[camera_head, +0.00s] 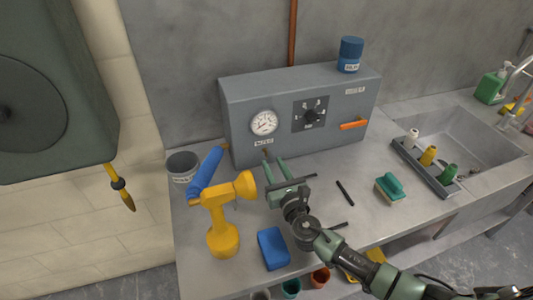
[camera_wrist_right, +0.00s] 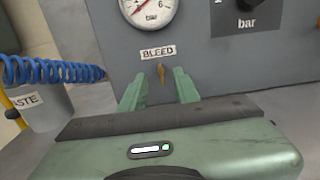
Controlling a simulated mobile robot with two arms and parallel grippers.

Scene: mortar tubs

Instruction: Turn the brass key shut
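The brass key (camera_wrist_right: 161,75) sticks out of the front of the grey box (camera_wrist_right: 95,50), just under the BLEED label (camera_wrist_right: 158,52). It looks small and roughly upright. In the head view it is mostly hidden near my fingertips. My right gripper (camera_head: 273,170) reaches toward the box front from the lower right. In the right wrist view the fingers of my right gripper (camera_wrist_right: 160,90) are apart, one on each side of the key, with visible gaps. I cannot tell how far the tips reach along it. My left gripper is not in view.
A yellow drill-like tool (camera_head: 222,215), a blue hose coil (camera_head: 207,172) and a grey pot (camera_head: 182,166) stand left of my gripper. A blue block (camera_head: 272,248) lies in front. The box carries a gauge (camera_head: 263,123), a black knob (camera_head: 311,116) and an orange lever (camera_head: 353,125).

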